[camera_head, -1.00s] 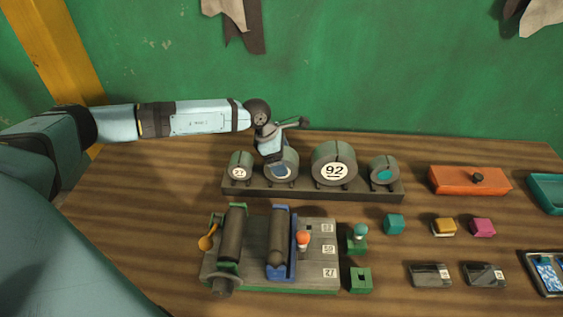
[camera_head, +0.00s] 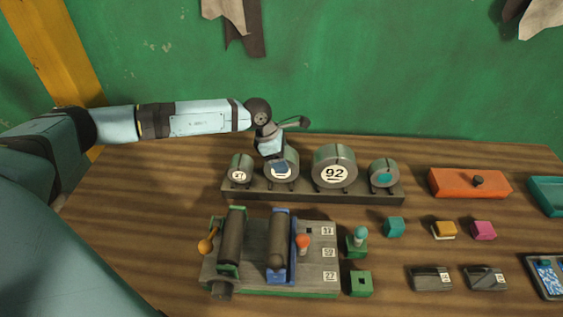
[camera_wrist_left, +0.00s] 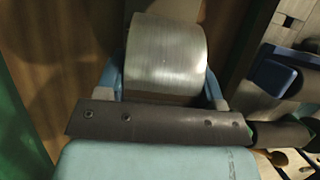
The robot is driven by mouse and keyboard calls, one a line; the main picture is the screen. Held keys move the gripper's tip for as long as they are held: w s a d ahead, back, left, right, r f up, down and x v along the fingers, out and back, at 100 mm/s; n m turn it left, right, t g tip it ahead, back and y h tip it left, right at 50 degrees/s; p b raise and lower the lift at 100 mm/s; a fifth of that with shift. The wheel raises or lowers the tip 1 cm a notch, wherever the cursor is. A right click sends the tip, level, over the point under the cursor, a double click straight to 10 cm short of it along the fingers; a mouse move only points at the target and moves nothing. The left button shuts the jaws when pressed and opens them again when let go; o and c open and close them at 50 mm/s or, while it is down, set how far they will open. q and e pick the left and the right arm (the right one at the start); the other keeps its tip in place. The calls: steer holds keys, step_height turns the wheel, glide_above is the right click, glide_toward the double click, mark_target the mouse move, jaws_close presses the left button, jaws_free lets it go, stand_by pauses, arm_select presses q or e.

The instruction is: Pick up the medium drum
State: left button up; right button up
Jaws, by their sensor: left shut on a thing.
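A grey metal drum (camera_head: 291,160), second from the left, is in the dark rack (camera_head: 312,193) against the back of the bench. It is smaller than the drum marked 92 (camera_head: 335,165) beside it. I cannot tell whether the drum is clear of the rack. My right gripper is out of view.
A small drum (camera_head: 240,168) and a teal-marked drum (camera_head: 384,173) stand at the rack's ends. In front is a board with two dark cylinders (camera_head: 230,236). Small blocks and an orange box (camera_head: 470,183) lie to the right. Bare wood shows left of the rack.

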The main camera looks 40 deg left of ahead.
arm_select(q)
step_height(320, 180, up, 19)
steer(key=b, duration=0.2)
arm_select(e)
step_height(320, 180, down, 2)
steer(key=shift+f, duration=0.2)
arm_select(q)
steer(key=shift+s+f, duration=0.1)
steer(key=shift+f, duration=0.1)
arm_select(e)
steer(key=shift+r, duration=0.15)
